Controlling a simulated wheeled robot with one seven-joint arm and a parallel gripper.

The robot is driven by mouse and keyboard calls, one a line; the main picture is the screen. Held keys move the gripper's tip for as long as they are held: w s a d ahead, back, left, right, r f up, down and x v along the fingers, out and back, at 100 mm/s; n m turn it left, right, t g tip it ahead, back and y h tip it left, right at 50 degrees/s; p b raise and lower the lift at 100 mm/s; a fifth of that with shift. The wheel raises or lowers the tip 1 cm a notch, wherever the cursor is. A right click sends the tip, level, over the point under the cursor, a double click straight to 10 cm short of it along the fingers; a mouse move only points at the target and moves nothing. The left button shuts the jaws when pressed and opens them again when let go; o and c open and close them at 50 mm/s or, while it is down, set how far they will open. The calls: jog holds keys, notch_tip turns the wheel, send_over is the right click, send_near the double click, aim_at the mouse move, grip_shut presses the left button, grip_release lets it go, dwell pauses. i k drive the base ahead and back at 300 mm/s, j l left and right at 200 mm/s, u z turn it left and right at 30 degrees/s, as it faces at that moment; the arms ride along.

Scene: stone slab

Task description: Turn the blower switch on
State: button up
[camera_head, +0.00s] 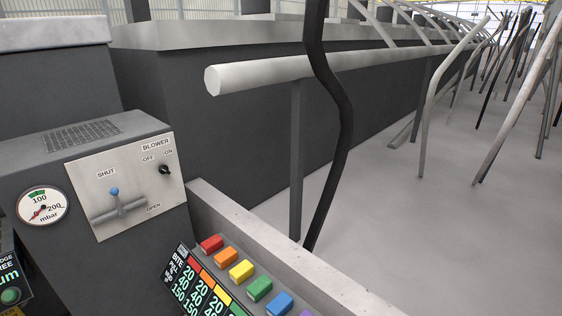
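The blower switch (165,170) is a small black rotary knob on a light metal panel (135,212) at the left. The labels BLOWER, OFF and ON stand above it, OFF to the left and ON to the right. The knob is too small to tell for sure which label it points to. On the same panel, left of the knob, is a lever with a blue tip (114,191), between the labels SHUT and OPEN. My gripper does not show in this view.
A round mbar gauge (42,206) is left of the panel. Coloured blocks (241,271) and a number chart (205,285) are below. A pale rail (260,72), a black hose or post (333,110) and several leaning poles (520,105) stand to the right.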

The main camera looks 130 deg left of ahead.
aim_at(163, 170)
jog(key=k+u, duration=0.1)
jog(key=u, duration=0.3)
jog(key=k+u, duration=0.15)
jog(key=u, duration=0.3)
jog(key=k+j+u, duration=0.1)
jog(key=u, duration=2.7)
jog(key=j+u, duration=0.25)
jog(key=u, duration=0.15)
jog(key=j+u, duration=0.25)
jog(key=u, duration=0.2)
jog(key=i+j+u, duration=0.1)
jog(key=u, duration=0.3)
jog(key=j, duration=0.1)
